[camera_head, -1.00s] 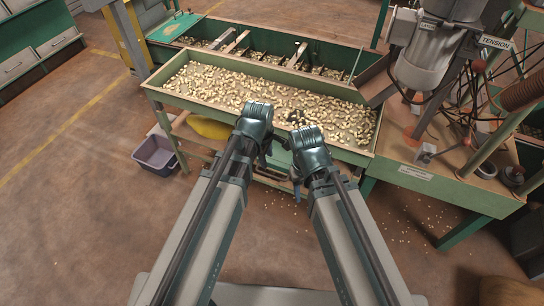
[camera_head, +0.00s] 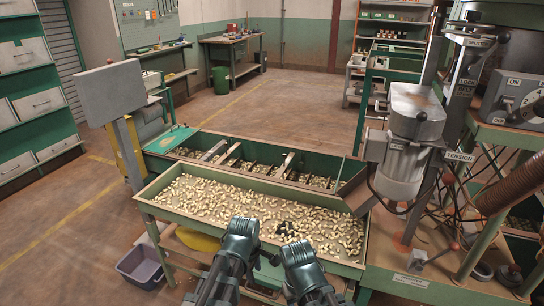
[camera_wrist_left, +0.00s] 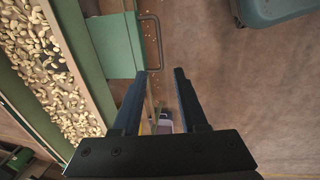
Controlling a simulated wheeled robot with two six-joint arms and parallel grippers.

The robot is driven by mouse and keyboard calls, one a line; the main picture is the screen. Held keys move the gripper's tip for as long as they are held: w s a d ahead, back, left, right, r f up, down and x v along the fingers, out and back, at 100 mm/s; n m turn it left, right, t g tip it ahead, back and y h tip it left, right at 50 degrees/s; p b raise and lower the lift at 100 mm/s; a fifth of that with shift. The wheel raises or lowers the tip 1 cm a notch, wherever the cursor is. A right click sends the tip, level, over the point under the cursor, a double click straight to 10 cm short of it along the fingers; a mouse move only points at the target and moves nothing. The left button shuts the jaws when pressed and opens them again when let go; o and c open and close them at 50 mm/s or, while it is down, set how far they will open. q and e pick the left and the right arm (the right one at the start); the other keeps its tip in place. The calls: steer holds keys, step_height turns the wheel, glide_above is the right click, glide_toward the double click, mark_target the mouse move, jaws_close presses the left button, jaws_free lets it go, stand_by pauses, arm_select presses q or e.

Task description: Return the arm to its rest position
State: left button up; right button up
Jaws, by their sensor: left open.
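My two arms come in from the bottom of the head view, bent in front of the long nut tray. The wrist of my left arm (camera_head: 240,240) hides most of its gripper there. In the left wrist view my left gripper (camera_wrist_left: 160,72) is open, with its two dark fingers apart and nothing between them. It hangs over the floor beside the tray. My right arm's wrist (camera_head: 300,262) is beside the left one, and its fingers are mostly hidden below it.
The tray of nuts (camera_head: 165,212) is just ahead, with a divided green hopper (camera_head: 330,160) behind it. A motor machine (camera_head: 408,140) stands at the right. A purple bin (camera_head: 140,266) is on the floor at left. A green drawer with a handle (camera_wrist_left: 112,45) is near the left gripper. Open floor lies beyond.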

arm_select(q)
steer(key=s+d+r+m+g+y+p, duration=0.1)
steer(key=s+r+m+g+p, duration=0.1)
steer(key=s+r+m+p, duration=0.9)
steer(key=m, duration=0.6)
steer(key=shift+s+d+m+y, duration=0.35)
steer(key=shift+m+y, duration=0.05)
steer(key=shift+r, duration=0.1)
